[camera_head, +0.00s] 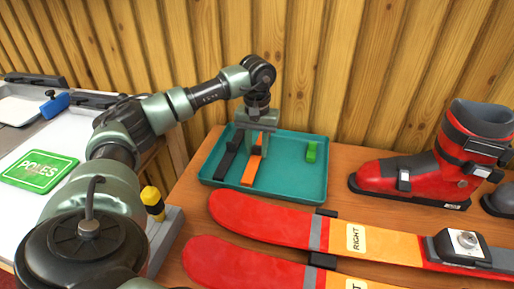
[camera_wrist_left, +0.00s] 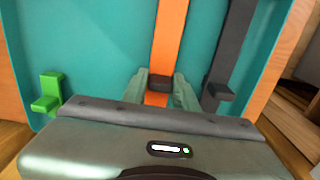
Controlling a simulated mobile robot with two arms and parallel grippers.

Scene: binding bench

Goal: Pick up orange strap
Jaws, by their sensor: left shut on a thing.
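The orange strap (camera_head: 249,172) lies lengthwise in the teal tray (camera_head: 300,190), with a black strap (camera_head: 226,163) to its left. My left gripper (camera_head: 254,147) points down over the tray and is shut on the orange strap. In the left wrist view the two fingers (camera_wrist_left: 160,92) stand on either side of the orange strap (camera_wrist_left: 171,40), at its dark buckle. The black strap (camera_wrist_left: 232,45) is beside them on the right. I cannot tell whether the orange strap is clear of the tray floor. My right gripper is not in view.
A small green piece (camera_head: 311,151) is in the tray's right part. Red and yellow skis (camera_head: 290,228) lie in front, and a red ski boot (camera_head: 415,175) stands to the right. A yellow-and-black object (camera_head: 152,203) and a green POLES sign (camera_head: 39,172) are at left.

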